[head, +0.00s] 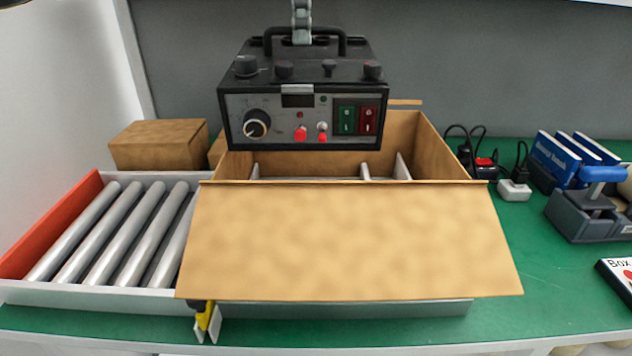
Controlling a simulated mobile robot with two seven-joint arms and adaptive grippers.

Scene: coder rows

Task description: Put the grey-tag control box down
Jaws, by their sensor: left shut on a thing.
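The control box (290,112) is black with a grey front panel, a large dial, several knobs, red buttons and green and red switches. A small pale grey strip shows at the panel's top. My left gripper (302,38) is shut on the box's black top handle from above. The control box hangs upright over the back part of an open cardboard box (436,150), hiding part of its rear. White dividers show inside the cardboard box, and its wide front flap (345,240) is folded out toward me.
A roller conveyor (110,235) with a red end stands at left, with a small closed carton (158,146) behind it. Black cables, blue packs (570,158) and a tape dispenser (590,212) stand at right. Green bench is clear right of the flap.

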